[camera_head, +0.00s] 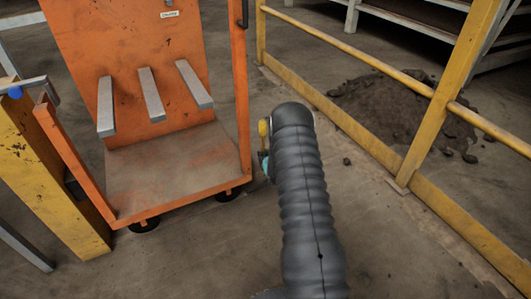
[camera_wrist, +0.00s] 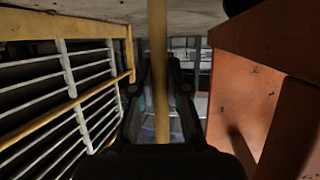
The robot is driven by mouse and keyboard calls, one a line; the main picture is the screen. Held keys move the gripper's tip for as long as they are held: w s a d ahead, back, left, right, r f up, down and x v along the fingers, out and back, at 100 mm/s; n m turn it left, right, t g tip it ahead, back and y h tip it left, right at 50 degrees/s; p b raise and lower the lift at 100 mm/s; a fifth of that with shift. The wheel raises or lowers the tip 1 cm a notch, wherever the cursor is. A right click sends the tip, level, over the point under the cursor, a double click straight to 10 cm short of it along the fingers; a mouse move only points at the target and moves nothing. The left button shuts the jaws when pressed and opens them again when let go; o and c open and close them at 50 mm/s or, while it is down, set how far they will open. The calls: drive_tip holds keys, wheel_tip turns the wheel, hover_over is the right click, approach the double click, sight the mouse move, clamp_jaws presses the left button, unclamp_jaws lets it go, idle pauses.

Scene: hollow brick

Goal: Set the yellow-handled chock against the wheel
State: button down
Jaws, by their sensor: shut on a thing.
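My gripper (camera_wrist: 159,82) is shut on a yellow handle (camera_wrist: 158,35), which runs between its fingers and out of the top of the wrist view. In the head view the handle's yellow end (camera_head: 263,128) shows just left of my dark arm, above a bit of teal. The chock body is not visible in either view. The orange cart (camera_head: 178,160) stands left of my gripper, with dark wheels under its front edge, one at the near corner (camera_head: 145,225) and one at the right (camera_head: 228,195). I cannot tell whether the chock touches a wheel.
A yellow guard rail (camera_head: 350,124) runs along the right side, with a heap of dark rubble (camera_head: 395,108) behind it. A yellow post (camera_head: 55,185) stands left of the cart. Bare floor (camera_head: 200,265) lies in front of the cart.

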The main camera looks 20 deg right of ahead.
drive_tip(key=shift+w+f, duration=0.1)
drive_tip(key=shift+f, duration=1.1)
drive_tip(key=c, duration=1.2)
unclamp_jaws()
drive_tip(key=shift+o, duration=0.2)
